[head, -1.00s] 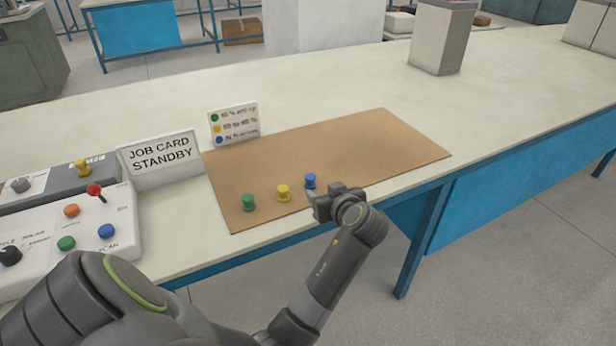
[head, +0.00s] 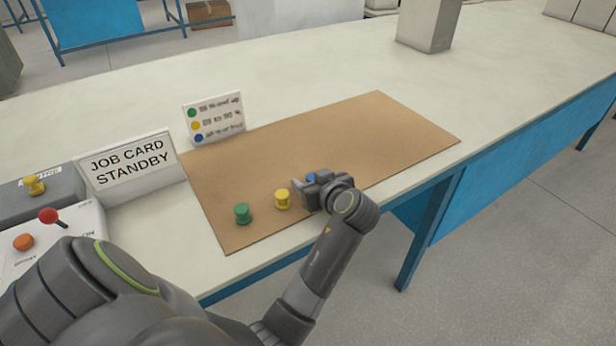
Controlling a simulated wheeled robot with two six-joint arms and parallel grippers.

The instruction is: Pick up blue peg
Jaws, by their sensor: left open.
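The blue peg (head: 311,177) stands on the brown mat (head: 400,130), mostly hidden behind my left gripper; only a bit of its top shows. My left gripper (head: 306,190) is open and right at the blue peg, with a finger on the peg's left side, between it and the yellow peg. I cannot tell whether it touches the peg. The yellow peg (head: 283,199) stands just left of the gripper. The green peg (head: 242,214) stands further left. My right gripper is not in view.
A legend sign (head: 214,117) with coloured dots stands at the mat's back left corner. A job card sign (head: 131,166) and a control panel (head: 40,250) with knobs are at left. The mat's right half is clear. A grey-white box (head: 428,25) stands further back.

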